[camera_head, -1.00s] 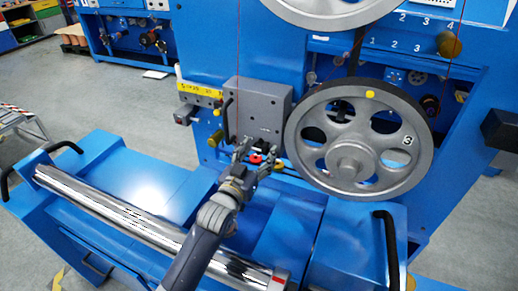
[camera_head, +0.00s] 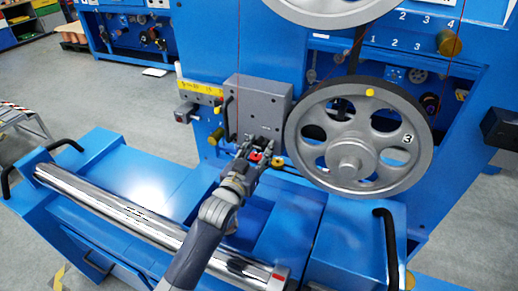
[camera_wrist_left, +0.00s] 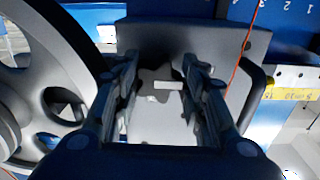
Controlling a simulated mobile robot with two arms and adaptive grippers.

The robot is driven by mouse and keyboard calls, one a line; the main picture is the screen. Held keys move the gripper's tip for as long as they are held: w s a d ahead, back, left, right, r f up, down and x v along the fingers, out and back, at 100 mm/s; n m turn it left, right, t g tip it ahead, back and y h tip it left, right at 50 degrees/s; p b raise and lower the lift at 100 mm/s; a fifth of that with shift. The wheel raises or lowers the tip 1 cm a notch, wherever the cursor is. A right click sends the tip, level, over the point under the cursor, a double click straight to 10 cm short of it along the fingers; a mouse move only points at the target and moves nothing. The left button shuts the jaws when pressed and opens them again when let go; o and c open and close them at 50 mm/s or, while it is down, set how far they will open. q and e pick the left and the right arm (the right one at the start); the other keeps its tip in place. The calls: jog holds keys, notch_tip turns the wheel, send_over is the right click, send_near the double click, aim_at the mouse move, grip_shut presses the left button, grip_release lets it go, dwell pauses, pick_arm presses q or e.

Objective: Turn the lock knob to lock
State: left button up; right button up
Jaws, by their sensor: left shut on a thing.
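The grey box (camera_head: 258,108) is on the front of the blue machine, left of the large wheel. My left gripper (camera_head: 256,147) is at its lower edge. In the left wrist view, the fingers of my left gripper (camera_wrist_left: 160,66) stand on both sides of a dark lock knob (camera_wrist_left: 152,76) on the grey face, and the gripper is shut on it. In the head view the fingers hide this knob. A small red part (camera_head: 255,158) shows just below the fingertips. My right gripper is not in view.
The large grey spoked wheel (camera_head: 357,141) is close to the right of my gripper. A yellow knob (camera_head: 278,162) and a black handle (camera_head: 228,118) are nearby. A shiny roller (camera_head: 130,218) lies under my forearm. A thin red wire passes near the box.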

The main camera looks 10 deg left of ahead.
pick_arm(q)
jog(key=m+p, duration=0.1)
jog(key=m, duration=0.7)
jog(key=shift+a+r+p, duration=0.1)
jog(key=shift+p, duration=0.3)
jog(key=m, duration=0.4)
jog(key=shift+m, duration=0.3)
jog(key=m+p, duration=0.1)
jog(key=m, duration=0.3)
jog(key=shift+r+m, duration=0.1)
jog(key=shift+m, duration=0.3)
jog(key=o, duration=1.1)
jog(key=shift+w, duration=0.1)
jog(key=shift+c, duration=0.2)
